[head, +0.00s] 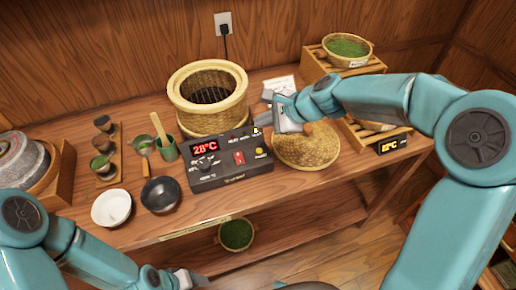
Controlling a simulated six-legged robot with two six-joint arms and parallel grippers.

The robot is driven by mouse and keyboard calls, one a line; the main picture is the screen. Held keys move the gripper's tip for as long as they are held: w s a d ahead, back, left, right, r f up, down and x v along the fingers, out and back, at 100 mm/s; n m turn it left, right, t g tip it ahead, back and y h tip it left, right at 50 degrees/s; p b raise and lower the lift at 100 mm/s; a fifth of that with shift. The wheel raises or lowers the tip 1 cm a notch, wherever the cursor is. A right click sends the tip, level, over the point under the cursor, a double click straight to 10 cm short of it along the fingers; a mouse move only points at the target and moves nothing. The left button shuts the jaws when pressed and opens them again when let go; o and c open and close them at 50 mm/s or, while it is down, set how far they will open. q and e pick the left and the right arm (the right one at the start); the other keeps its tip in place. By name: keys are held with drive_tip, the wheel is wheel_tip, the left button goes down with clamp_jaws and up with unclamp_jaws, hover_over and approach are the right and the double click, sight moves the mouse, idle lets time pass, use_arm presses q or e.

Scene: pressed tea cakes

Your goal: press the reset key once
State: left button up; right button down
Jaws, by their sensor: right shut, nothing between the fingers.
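The dark control box (231,176) sits at the table's front edge, with a lit red display (205,148) reading about 28°C. On its top are a red switch (239,158), a round yellow button (261,152) and dark knobs. The small labels are too blurred to tell which key is the reset key. My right gripper (263,119) is shut and empty, with its tips over the box's back right corner. I cannot tell whether they touch it. My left gripper (196,280) is low at the bottom edge, in front of the table; its jaws are unclear.
A woven steamer basket (208,118) stands behind the box, and a woven lid (306,150) lies right of it under my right arm. A black bowl (160,195) and a white bowl (111,208) stand to the left. Wooden racks (316,69) stand at the right.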

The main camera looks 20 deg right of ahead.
sight(262, 152)
wheel_tip(262, 152, down, 9)
drive_tip(key=b, duration=0.8)
drive_tip(key=shift+a+r, duration=0.1)
drive_tip(key=shift+w+a, duration=0.15)
drive_tip(key=shift+w, duration=0.05)
drive_tip(key=shift+s, duration=0.15)
idle(1.3)
